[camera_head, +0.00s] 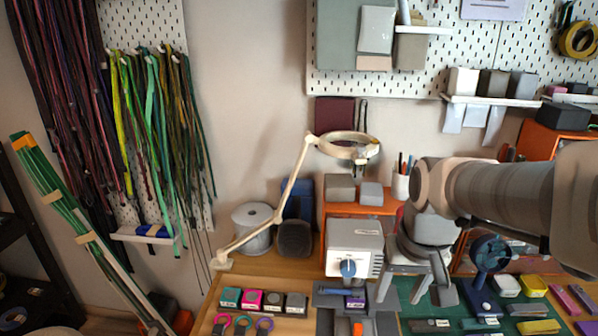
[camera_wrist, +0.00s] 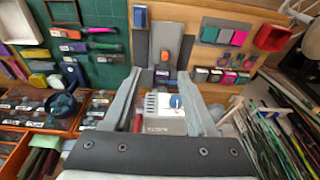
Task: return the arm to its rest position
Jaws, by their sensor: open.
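My gripper (camera_head: 413,290) hangs over the bench at the right of centre in the head view, fingers pointing down. My arm reaches in from the right edge. The two grey fingers are spread apart with nothing between them. The gripper also shows in the wrist view (camera_wrist: 159,78), with its fingers apart. A white box with a blue knob (camera_head: 354,247) stands just left of the gripper in the head view. In the wrist view the same white box (camera_wrist: 160,122) appears between the fingers, beyond them; I see no contact.
A jointed ring lamp (camera_head: 292,188) stands left of the gripper. A dark blue fan-like tool (camera_head: 488,254) stands close on the right. The green mat (camera_head: 405,313) below carries small labelled items. Orange shelving (camera_head: 345,208) and a pegboard (camera_head: 335,82) are behind. Cords hang at left.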

